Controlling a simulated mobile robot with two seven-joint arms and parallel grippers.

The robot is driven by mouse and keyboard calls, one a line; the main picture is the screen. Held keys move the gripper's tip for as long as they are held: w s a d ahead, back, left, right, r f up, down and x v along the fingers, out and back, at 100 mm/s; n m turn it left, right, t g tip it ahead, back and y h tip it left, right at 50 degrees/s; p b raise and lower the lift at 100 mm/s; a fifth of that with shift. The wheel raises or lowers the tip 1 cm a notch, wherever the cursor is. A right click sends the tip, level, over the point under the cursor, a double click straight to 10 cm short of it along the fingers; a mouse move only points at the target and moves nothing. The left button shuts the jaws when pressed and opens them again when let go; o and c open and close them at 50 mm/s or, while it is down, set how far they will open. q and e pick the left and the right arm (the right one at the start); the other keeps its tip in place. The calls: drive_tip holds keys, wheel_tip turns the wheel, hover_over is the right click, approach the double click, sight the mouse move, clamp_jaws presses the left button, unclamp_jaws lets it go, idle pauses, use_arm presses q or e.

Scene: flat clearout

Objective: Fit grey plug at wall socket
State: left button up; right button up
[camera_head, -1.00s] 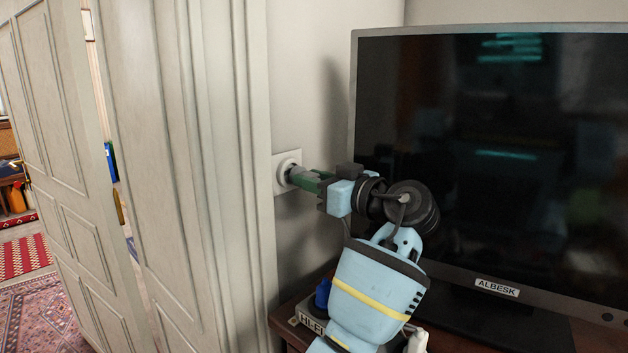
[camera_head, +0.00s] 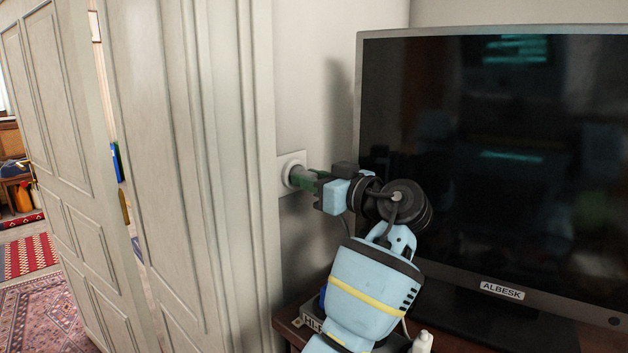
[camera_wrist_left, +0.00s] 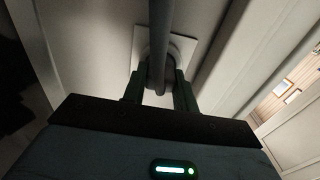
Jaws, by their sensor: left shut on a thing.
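The wall socket (camera_head: 286,161) is a white square plate with a round recess, on the wall right of the door frame. The grey plug (camera_head: 301,174) is at the recess; how deep it sits I cannot tell. My left gripper (camera_head: 309,181) has green fingers and is shut on the plug, close to the wall. In the left wrist view, the gripper (camera_wrist_left: 158,85) has one finger on each side of the grey plug (camera_wrist_left: 156,74). A grey cable (camera_wrist_left: 160,28) crosses in front of the socket plate (camera_wrist_left: 184,47), hiding part of it.
A large television (camera_head: 490,150) stands right of my arm, on a dark brown cabinet (camera_head: 285,318). A box lettered HI-FI (camera_head: 311,319) lies below my arm, partly hidden. White panelled doors (camera_head: 160,150) stand at the left, with a gap to another room.

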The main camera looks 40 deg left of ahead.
use_arm(q)
drive_tip(key=shift+a, duration=0.15)
drive_tip(key=o, duration=1.2)
drive_tip(key=shift+c, duration=0.2)
drive_tip(key=d+b, duration=0.1)
drive_tip(key=d, duration=0.7)
drive_tip(key=shift+s, duration=0.3)
use_arm(e)
drive_tip(key=shift+s+f, duration=0.35)
drive_tip(key=shift+f, duration=0.45)
use_arm(q)
drive_tip(key=shift+a, duration=0.1)
